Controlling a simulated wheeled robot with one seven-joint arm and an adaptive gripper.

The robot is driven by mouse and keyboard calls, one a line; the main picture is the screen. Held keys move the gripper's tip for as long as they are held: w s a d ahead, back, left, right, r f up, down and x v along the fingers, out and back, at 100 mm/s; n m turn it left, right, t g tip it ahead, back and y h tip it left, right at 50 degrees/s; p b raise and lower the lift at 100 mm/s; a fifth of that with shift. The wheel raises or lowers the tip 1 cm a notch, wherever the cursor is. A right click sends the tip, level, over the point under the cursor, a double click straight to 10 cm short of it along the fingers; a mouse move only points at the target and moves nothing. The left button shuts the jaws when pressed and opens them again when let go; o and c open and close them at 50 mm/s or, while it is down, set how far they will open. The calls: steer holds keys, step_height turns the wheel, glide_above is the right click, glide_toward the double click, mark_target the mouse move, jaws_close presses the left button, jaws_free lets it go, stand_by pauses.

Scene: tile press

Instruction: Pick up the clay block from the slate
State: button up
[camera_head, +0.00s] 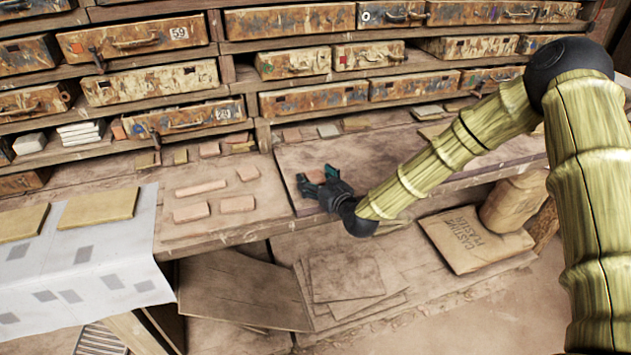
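A dark slate board (430,165) lies on the bench right of the middle. A small reddish clay block (316,174) shows on its left part, mostly hidden by my gripper. My gripper (316,179) is low over the slate, with its dark fingers spread to either side of the block. I see no clear contact between the fingers and the block. Whether the block touches the slate is hard to see at this size.
Several pinkish clay pieces (237,204) lie on the bare bench to the left. A white patterned cloth (100,262) with tan slabs (98,208) covers the bench's left end. Shelves of worn drawers (290,20) stand behind. A plaster bag (474,240) lies below.

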steer(key=c, duration=1.2)
steer(key=shift+r, duration=0.1)
